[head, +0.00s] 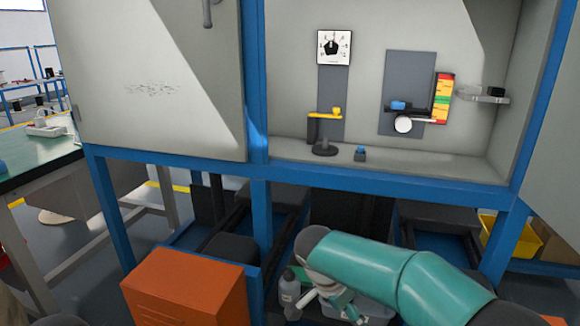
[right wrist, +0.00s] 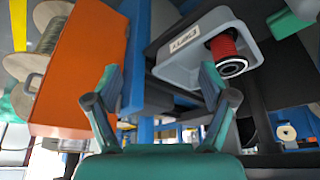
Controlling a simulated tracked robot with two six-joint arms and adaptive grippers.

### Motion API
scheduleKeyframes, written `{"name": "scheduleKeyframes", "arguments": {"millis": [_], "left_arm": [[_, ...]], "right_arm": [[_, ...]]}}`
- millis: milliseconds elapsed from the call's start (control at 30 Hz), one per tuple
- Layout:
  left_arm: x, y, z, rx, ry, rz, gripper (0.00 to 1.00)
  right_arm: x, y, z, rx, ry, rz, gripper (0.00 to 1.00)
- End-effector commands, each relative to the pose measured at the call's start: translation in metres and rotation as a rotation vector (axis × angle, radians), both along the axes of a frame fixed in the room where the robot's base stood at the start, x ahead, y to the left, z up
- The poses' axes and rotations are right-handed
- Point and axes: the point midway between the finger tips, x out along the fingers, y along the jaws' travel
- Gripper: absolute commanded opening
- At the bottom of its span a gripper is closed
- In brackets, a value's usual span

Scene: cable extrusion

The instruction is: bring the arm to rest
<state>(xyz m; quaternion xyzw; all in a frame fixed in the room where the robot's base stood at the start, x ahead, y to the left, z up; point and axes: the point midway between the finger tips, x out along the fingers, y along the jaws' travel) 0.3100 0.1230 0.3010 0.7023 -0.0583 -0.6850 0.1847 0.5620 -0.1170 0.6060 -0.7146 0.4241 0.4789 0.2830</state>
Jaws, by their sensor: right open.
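My right arm (head: 390,275), teal with a dark joint, reaches in from the lower right of the head view, low in front of the blue-framed machine. In the right wrist view my right gripper (right wrist: 161,82) is open, its two fingers wide apart with nothing between them. Its fingertips are near an orange box (right wrist: 80,65) on the left and a grey bin (right wrist: 205,50) holding a red spool (right wrist: 224,47) on the right. I cannot tell how far away these are. My left gripper is not in view.
The machine's cabinet has a blue frame (head: 320,178), a dial gauge (head: 334,47) and a coloured scale (head: 443,98). The orange box (head: 185,288) stands at lower left of my arm. A green-topped table (head: 40,160) is at far left, a yellow bin (head: 527,243) at right.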

Motion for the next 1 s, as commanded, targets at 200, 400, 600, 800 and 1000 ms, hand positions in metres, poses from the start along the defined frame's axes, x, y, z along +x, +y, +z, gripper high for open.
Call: {"name": "scheduleKeyframes", "arguments": {"millis": [200, 400, 600, 800, 1000], "left_arm": [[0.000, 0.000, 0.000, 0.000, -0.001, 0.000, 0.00], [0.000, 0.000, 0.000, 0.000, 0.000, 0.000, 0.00], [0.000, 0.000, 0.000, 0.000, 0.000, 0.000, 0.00], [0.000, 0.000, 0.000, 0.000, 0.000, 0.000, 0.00], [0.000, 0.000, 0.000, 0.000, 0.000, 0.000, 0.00]], "right_arm": [[-0.007, 0.005, -0.038, 0.045, 0.076, 0.109, 0.83], [-0.023, 0.011, -0.089, 0.131, 0.166, 0.262, 0.83], [-0.057, 0.018, -0.156, 0.271, 0.256, 0.452, 0.83], [-0.126, 0.024, -0.238, 0.492, 0.283, 0.682, 0.83], [-0.192, 0.019, -0.284, 0.591, 0.198, 0.828, 0.83]]}}
